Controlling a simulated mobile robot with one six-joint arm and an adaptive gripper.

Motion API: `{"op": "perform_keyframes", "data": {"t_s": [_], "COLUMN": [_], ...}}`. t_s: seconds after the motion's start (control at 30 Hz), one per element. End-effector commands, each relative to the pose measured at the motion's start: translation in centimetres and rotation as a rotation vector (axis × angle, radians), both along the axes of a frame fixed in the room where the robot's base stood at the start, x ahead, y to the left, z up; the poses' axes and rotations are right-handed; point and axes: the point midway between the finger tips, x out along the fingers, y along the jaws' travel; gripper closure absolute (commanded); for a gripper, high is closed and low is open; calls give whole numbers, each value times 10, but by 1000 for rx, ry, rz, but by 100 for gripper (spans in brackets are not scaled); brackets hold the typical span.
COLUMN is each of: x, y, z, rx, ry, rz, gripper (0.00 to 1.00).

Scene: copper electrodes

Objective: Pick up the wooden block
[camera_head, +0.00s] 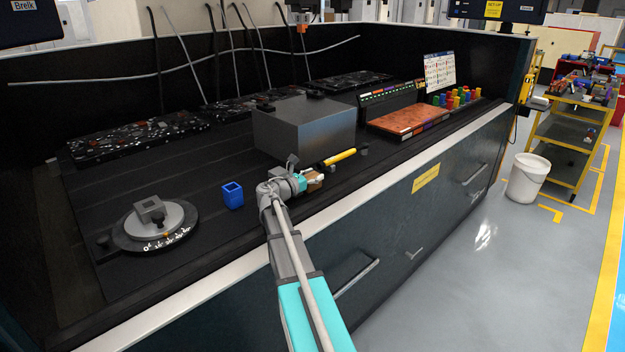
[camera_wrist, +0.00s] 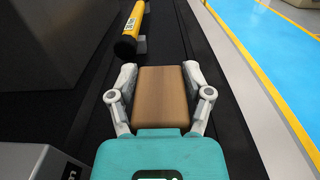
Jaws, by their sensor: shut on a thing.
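The wooden block (camera_wrist: 160,95) is a brown box shape between the two fingers of my gripper (camera_wrist: 160,88) in the wrist view. Both fingers touch its sides, and my gripper is shut on it. In the head view a small part of the block (camera_head: 315,182) shows just right of my gripper (camera_head: 303,181), near the bench's front edge; the arm hides much of it. I cannot tell whether the block rests on the bench or is lifted.
A yellow cylinder (camera_head: 340,157) lies just beyond the block, and a large grey box (camera_head: 305,130) stands behind. A copper-coloured tray (camera_head: 408,121) is to the right.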

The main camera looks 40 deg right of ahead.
Motion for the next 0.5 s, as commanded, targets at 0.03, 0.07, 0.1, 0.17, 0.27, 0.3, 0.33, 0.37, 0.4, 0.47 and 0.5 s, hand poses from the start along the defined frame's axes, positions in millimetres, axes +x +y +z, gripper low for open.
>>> {"op": "perform_keyframes", "data": {"t_s": [0.03, 0.07, 0.1, 0.17, 0.27, 0.3, 0.33, 0.37, 0.4, 0.47, 0.5], "x": [0, 0, 0, 0, 0, 0, 0, 0, 0, 0, 0], "y": [0, 0, 0, 0, 0, 0, 0, 0, 0, 0, 0], "z": [1, 1, 2, 4, 9, 11, 13, 15, 18, 23, 27], "rx": [0, 0, 0, 0, 0, 0, 0, 0, 0, 0, 0], "ry": [0, 0, 0, 0, 0, 0, 0, 0, 0, 0, 0], "rz": [0, 0, 0, 0, 0, 0, 0, 0, 0, 0, 0], "gripper": [89, 89, 89, 89, 89, 89, 89, 89, 89, 89, 89]}}
